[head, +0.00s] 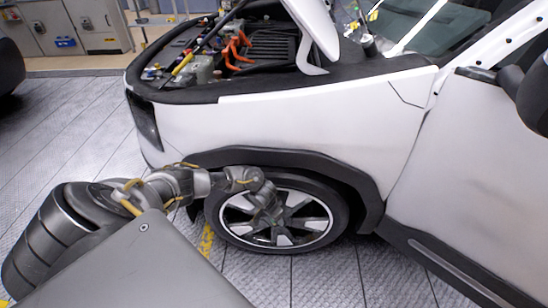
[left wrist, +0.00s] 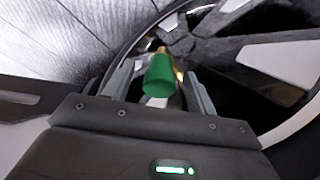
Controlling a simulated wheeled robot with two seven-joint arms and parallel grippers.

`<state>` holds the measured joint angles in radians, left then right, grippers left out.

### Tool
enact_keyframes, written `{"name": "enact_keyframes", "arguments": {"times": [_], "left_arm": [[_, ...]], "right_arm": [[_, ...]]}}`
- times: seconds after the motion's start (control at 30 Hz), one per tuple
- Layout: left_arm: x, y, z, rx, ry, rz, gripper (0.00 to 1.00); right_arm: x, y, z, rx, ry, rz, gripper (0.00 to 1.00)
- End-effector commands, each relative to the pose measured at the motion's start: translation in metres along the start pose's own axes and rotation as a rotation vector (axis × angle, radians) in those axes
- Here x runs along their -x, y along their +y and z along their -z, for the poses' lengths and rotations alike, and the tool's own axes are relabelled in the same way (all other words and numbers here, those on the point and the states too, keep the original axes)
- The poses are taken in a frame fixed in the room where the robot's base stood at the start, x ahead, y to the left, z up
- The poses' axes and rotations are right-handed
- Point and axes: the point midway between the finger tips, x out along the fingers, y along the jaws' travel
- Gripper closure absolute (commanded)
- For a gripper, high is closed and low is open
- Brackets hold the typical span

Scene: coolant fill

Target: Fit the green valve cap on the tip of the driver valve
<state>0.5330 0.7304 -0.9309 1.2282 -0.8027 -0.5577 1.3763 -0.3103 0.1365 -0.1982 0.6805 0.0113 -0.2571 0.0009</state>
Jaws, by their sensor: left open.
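The green valve cap (left wrist: 160,78) is between the two fingers of my left gripper (left wrist: 159,70) in the left wrist view. The fingers are open, with a gap on each side of the cap. A brass-coloured piece (left wrist: 162,50), likely the tip of the driver valve, shows just beyond the cap and lines up with it. The cap seems to sit on it, but how far it is seated is hidden. In the head view my left gripper (head: 268,206) is at the front wheel (head: 312,224), in front of its spokes. My right gripper is not in view.
The wheel's pale and dark spokes (left wrist: 285,60) are close to the right of my fingers. The white fender (head: 290,125) and dark wheel arch (head: 345,172) overhang the wheel. The hood is up over the engine bay (head: 250,50). Tiled floor (head: 60,130) is clear at left.

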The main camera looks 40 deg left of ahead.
Motion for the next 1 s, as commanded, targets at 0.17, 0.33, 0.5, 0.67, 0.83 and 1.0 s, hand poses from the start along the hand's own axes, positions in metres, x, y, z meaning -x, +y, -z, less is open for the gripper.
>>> {"name": "enact_keyframes", "arguments": {"times": [0.17,0.33,0.5,0.67,0.83,1.0], "left_arm": [[0.032,-0.001,0.001,-0.001,0.002,0.0,0.43],[0.068,0.0,0.001,-0.002,0.001,0.0,0.43],[0.095,0.0,0.001,-0.001,0.001,-0.001,0.43],[0.106,0.0,0.0,0.0,0.0,0.001,0.43],[0.108,0.0,0.0,0.0,0.0,0.001,0.43],[0.108,0.0,0.0,0.0,0.0,0.001,0.43]], "right_arm": [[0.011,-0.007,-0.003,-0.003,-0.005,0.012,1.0],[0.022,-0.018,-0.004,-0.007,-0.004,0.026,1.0],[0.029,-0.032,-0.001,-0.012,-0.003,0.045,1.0],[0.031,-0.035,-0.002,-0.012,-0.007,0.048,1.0],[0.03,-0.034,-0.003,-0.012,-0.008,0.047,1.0],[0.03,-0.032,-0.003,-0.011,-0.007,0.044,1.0]]}}
